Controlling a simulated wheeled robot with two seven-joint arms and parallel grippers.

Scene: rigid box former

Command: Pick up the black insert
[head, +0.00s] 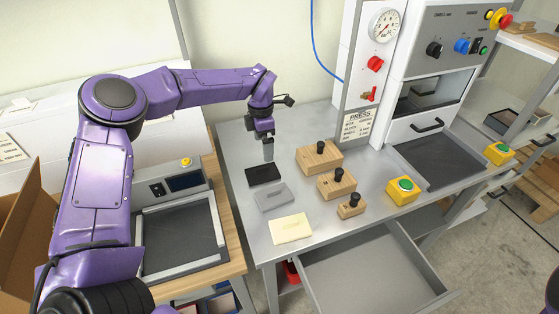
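The black insert (263,175) is a flat dark slab lying on the grey metal table, behind a grey insert (273,197). My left gripper (268,158) comes in from the left and points down at the insert's far edge. Its fingertips look just above or at that edge; I cannot tell whether they touch it. The fingers overlap in this view, so their opening cannot be made out. My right gripper is not in view; only a bit of purple shows at the lower right edge.
Wooden blocks with black knobs (320,157) stand right of the inserts. A yellow card (291,228) lies in front. The press (425,75) stands at the back right, with a green-button yellow box (403,191) before it. An open drawer (375,275) juts out in front.

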